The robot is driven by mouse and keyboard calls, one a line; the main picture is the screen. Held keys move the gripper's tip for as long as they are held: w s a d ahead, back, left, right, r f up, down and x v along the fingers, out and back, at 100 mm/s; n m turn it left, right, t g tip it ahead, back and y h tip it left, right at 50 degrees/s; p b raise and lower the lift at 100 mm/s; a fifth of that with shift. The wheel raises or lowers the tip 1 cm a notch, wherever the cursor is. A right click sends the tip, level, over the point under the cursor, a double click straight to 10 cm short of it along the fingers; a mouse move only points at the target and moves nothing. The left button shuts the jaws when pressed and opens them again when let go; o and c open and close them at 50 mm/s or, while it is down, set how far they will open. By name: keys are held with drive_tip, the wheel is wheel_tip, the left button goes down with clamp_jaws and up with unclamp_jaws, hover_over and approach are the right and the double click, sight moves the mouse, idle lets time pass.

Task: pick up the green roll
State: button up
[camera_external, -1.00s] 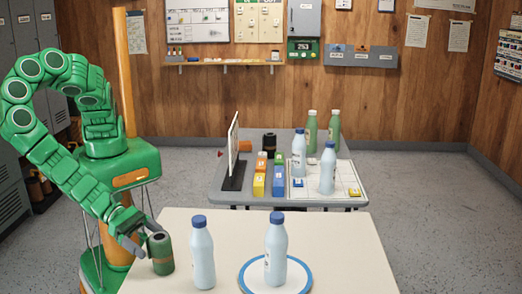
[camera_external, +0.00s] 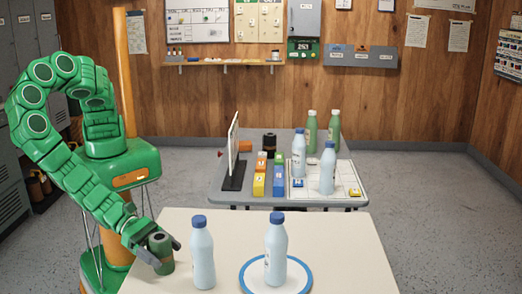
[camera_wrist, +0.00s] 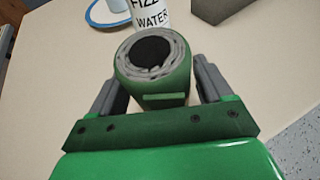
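The green roll (camera_external: 161,254) stands upright at the left end of the near table. In the wrist view the roll (camera_wrist: 153,70) shows its grey, layered top with a dark core. My gripper (camera_external: 160,251) is low at the roll, with a finger on either side of it. In the wrist view the gripper (camera_wrist: 155,88) has its fingers spread around the roll, with a visible gap on each side. The lower part of the roll is partly hidden by my gripper.
A blue-capped bottle (camera_external: 202,255) stands just right of the roll. Another bottle (camera_external: 275,250) stands on a blue-rimmed round plate (camera_external: 246,281). A farther table (camera_external: 222,198) holds bottles, blocks and a panel.

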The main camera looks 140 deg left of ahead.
drive_tip(key=c, duration=0.8)
drive_tip(key=shift+r, duration=0.15)
